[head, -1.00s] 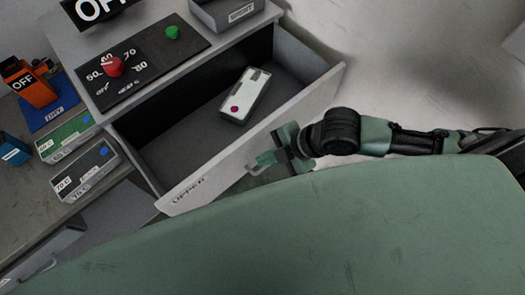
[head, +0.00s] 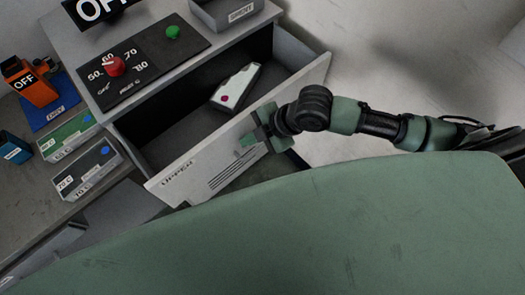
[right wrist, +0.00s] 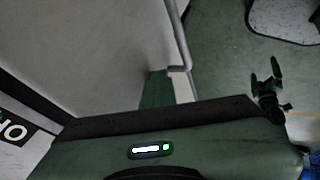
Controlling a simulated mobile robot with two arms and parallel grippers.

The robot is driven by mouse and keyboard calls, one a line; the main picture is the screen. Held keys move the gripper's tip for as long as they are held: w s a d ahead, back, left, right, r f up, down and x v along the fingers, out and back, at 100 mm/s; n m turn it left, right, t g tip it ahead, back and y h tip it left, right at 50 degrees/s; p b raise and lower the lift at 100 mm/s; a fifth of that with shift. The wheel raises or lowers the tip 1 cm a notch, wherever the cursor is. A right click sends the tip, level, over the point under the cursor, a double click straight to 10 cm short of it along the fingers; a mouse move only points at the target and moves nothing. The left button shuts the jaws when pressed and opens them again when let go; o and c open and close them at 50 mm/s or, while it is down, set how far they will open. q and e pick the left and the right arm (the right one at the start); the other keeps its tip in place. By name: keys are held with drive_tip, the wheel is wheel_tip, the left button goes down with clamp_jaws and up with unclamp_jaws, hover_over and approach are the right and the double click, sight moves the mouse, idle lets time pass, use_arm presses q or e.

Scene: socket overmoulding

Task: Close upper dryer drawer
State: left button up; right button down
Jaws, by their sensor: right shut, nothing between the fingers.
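The upper dryer drawer is pulled out part way. Its pale front panel (head: 205,168) reads "UPPER" and has dark slots. The drawer's dark inside is open to view, and a white device (head: 236,88) with a magenta button lies in it. My right gripper (head: 254,139) is shut and empty against or very close to the outer face of the front panel, right of its middle; exact contact is hard to tell. A pale panel (right wrist: 100,60) fills the left of the right wrist view.
The dryer top carries a black control panel (head: 122,72) with a red knob and a green knob (head: 172,32). A grey bin (head: 228,10) stands behind. Labelled boxes (head: 88,168) and an orange device (head: 28,85) stand at left. Clear floor lies at upper right.

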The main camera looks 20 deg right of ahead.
drive_tip(key=w+a+b, duration=0.2)
drive_tip(key=w+a, duration=0.1)
drive_tip(key=w, duration=0.6)
drive_tip(key=w+a+b, duration=0.3)
drive_tip(key=w+a, duration=0.1)
drive_tip(key=w, duration=0.6)
drive_tip(key=shift+w, duration=0.25)
drive_tip(key=shift+w+r, duration=0.1)
drive_tip(key=shift+r, duration=0.1)
